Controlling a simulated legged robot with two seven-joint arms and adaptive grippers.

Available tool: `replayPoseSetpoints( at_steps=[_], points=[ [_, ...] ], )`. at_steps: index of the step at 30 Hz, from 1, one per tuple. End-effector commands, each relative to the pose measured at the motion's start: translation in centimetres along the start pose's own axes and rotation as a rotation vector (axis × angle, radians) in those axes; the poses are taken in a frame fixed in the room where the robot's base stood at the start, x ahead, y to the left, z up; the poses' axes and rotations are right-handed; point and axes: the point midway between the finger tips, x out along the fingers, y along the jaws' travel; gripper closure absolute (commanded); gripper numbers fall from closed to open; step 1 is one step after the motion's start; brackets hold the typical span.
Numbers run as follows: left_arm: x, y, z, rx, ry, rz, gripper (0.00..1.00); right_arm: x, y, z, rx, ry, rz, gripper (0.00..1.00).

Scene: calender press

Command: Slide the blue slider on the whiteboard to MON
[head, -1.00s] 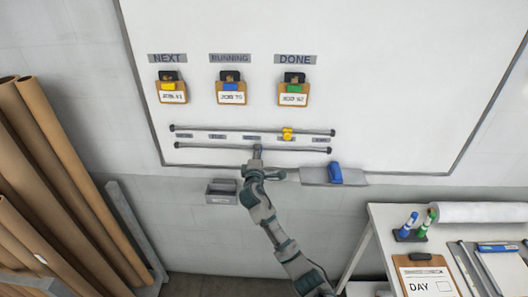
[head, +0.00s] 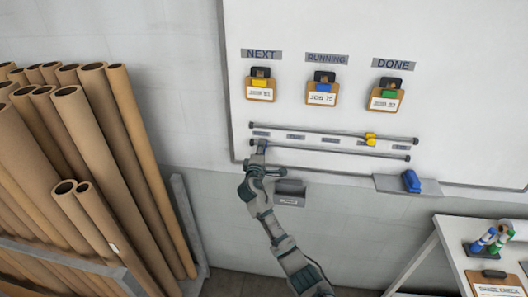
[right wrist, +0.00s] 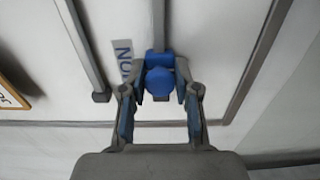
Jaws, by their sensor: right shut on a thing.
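The whiteboard (head: 400,30) carries two dark rails, with a row of small day labels between them. My right gripper (head: 258,156) is at the left end of the lower rail (head: 330,150). In the right wrist view its fingers (right wrist: 160,84) are shut on the blue slider (right wrist: 160,82), one on each side of the knob. The slider sits on its rail (right wrist: 160,25), beside a partly hidden label (right wrist: 122,60) with blue letters. In the head view the gripper hides the slider, below the leftmost label (head: 262,133). My left gripper is not in view.
A yellow slider (head: 370,139) sits on the upper rail, towards the right. A grey box (head: 290,192) is on the wall just below the gripper. A ledge (head: 385,184) with a blue eraser (head: 411,181) is to the right. Cardboard tubes (head: 90,130) stand left.

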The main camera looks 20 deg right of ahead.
Motion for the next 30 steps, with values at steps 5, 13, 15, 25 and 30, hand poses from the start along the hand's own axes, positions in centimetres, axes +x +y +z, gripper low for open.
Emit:
replayPoseSetpoints(
  at_steps=[5, 13, 15, 25, 30],
  points=[
    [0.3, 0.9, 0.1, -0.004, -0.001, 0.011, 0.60, -0.2, -1.0, -1.3, -0.004, 0.001, -0.017, 1.00],
    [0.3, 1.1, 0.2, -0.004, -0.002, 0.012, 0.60, -0.2, -0.8, -1.7, -0.007, 0.001, -0.015, 1.00],
    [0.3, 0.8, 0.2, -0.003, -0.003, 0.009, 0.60, -0.2, -0.9, -1.7, -0.007, 0.002, -0.015, 1.00],
    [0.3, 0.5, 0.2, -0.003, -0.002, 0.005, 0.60, -0.2, -0.4, -1.5, -0.004, 0.002, -0.007, 0.46],
    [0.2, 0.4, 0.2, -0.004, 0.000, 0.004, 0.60, -0.8, -0.2, -1.5, -0.003, 0.002, -0.003, 0.46]
  ],
)
